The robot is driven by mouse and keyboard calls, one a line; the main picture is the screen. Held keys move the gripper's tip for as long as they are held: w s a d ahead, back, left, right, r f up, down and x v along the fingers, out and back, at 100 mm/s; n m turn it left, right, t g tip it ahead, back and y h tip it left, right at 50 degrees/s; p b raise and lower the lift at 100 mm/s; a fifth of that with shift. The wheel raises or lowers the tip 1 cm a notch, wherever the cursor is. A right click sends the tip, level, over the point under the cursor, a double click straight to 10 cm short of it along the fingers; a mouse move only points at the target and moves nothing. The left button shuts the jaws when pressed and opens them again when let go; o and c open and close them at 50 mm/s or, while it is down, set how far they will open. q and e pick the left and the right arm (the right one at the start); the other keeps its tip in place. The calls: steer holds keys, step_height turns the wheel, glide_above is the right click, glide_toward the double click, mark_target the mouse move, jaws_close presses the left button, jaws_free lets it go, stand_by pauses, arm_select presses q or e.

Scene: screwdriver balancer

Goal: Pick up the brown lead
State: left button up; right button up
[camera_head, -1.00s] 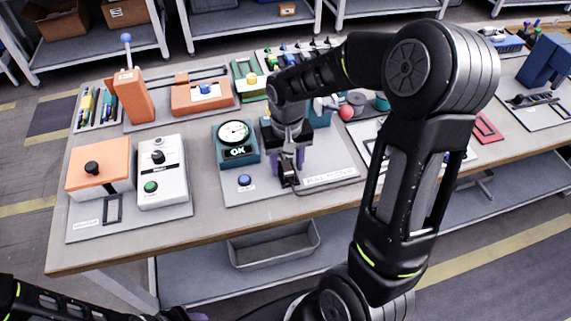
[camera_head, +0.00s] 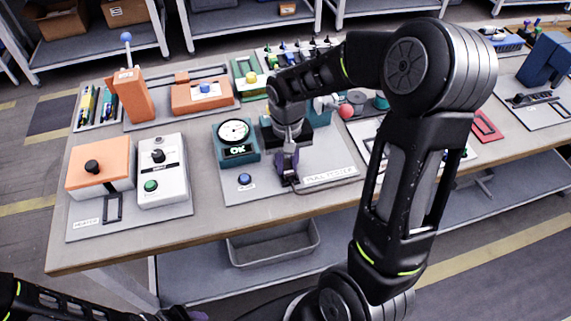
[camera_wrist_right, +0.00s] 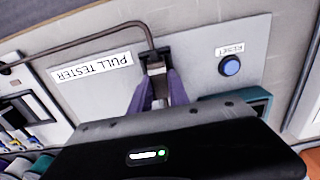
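The brown lead (camera_wrist_right: 98,36) runs across the grey pull tester board, and its dark end block (camera_wrist_right: 155,64) is between my right fingertips. In the head view the lead (camera_head: 325,187) lies along the front edge of the board. My right gripper (camera_head: 287,168) points down at the front of the board. In the right wrist view its purple fingers (camera_wrist_right: 158,80) sit close on both sides of the end block and appear shut on it. Of my left gripper, only a purple bit (camera_head: 198,316) shows at the bottom edge.
The teal gauge box (camera_head: 236,141) and blue reset button (camera_head: 245,179) are left of my right gripper. A PULL TESTER label (camera_head: 330,174) lies to its right. An orange box (camera_head: 100,160) and white box (camera_head: 161,170) stand further left. A grey bin (camera_head: 272,243) is under the table.

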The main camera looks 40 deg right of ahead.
mark_target(287, 166)
jaws_close()
steer(key=shift+r, duration=0.1)
step_height(287, 166, up, 10)
stand_by(0.6)
stand_by(0.5)
